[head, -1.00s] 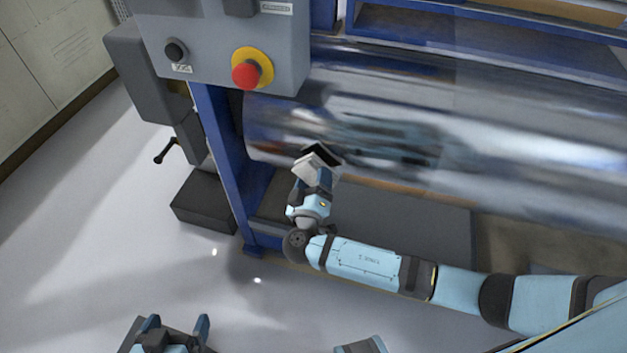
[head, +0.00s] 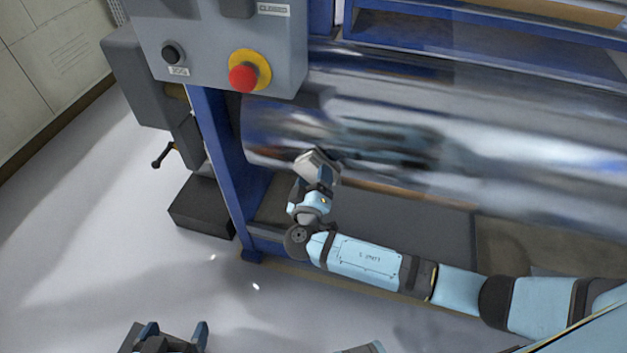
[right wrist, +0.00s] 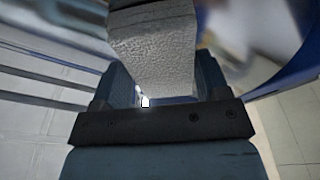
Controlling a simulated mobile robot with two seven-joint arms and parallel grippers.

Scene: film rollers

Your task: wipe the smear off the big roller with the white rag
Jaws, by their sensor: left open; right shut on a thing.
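The big roller (head: 520,150) is a long shiny metal cylinder across the right of the head view. Blurred dark and blue patches show on it, and I cannot tell a smear from reflections. My right gripper (head: 321,182) is shut on the white rag (head: 318,164) at the roller's lower left part. The rag looks close against the roller, but contact is not clear. In the right wrist view the rag (right wrist: 150,45) is a textured pale pad between the fingers. My left gripper (head: 172,332) is open and empty at the bottom edge of the head view, away from the roller.
A grey control box (head: 215,45) with a red stop button (head: 243,78) hangs at the roller's left end. A blue frame post (head: 222,165) stands below it, beside a dark block (head: 200,207).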

